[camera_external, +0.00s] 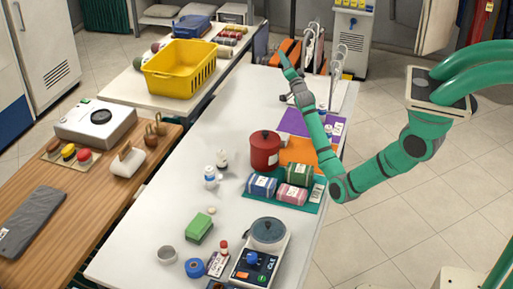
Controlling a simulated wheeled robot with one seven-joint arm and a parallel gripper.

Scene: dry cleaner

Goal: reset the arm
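My green arm comes in from the upper right, bends low at the right edge of the white table (190,165), and rises toward the back. My gripper (285,60) is at the arm's far end, near the back end of this table and in front of an orange thing there. It is small in this view, so I cannot tell whether its fingers are open or shut. I see nothing clearly held in it.
Near my arm are a red pot (265,150), rolled cloths (299,174) on a teal mat, and purple and orange sheets. A scale (262,250), a green block (199,229) and bottles stand nearer the front. A yellow basket (180,68) sits on another table.

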